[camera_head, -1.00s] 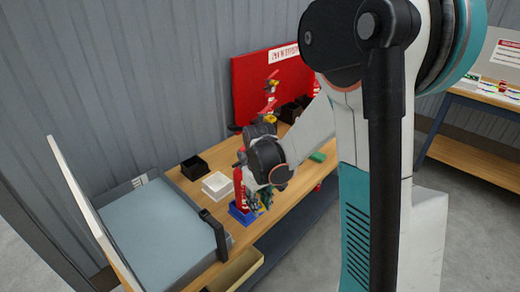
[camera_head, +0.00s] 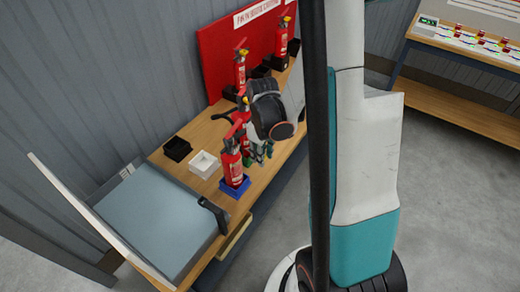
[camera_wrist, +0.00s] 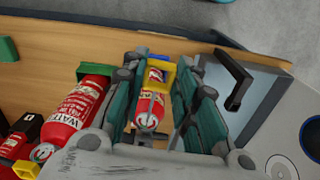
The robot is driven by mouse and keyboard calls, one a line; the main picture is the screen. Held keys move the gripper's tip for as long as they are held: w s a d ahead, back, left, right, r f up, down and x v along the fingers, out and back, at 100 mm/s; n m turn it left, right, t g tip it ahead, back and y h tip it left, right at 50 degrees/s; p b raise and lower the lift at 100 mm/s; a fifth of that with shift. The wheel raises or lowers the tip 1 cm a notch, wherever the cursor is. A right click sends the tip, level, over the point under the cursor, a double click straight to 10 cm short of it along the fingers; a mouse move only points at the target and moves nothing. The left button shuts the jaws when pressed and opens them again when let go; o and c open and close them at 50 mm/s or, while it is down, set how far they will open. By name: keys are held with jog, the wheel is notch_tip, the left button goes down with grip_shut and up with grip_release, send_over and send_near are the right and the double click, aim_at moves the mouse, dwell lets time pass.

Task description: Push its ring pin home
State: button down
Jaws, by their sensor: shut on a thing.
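A red extinguisher (camera_head: 232,168) stands upright in a blue holder (camera_head: 235,188) near the front of the bench. I cannot tell whether the yellow piece belongs to the ring pin. The pin and its hole cannot be made out.
A WATER extinguisher (camera_wrist: 80,108) stands close beside the fingers. More extinguishers (camera_head: 240,70) stand by the red board (camera_head: 222,65). A white tray (camera_head: 204,164), a black tray (camera_head: 177,149) and an open case (camera_head: 150,215) with a black handle are to the left.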

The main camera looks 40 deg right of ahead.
jog(key=shift+w, duration=0.1)
jog(key=shift+w+a+p, duration=0.2)
jog(key=shift+w+a, duration=0.05)
jog(key=shift+w, duration=0.55)
jog(key=shift+w+a+p, duration=0.2)
jog(key=shift+w, duration=0.55)
jog(key=shift+w+a+p, duration=0.2)
jog(key=shift+w+a, duration=0.05)
jog(key=shift+w, duration=0.55)
jog(key=shift+w+a+b, duration=0.15)
jog(key=shift+w+a, duration=0.1)
jog(key=shift+w, duration=0.55)
jog(key=shift+w+a+b, duration=0.15)
jog(key=shift+w+a, duration=0.05)
jog(key=shift+w, duration=0.65)
jog(key=shift+w+a+b, duration=0.15)
jog(key=shift+w+a, duration=0.1)
jog(key=shift+w, duration=0.55)
jog(key=shift+w, duration=0.1)
jog(key=shift+b, duration=0.4)
jog(key=c, duration=1.2)
grip_release()
jog(key=shift+r, duration=0.1)
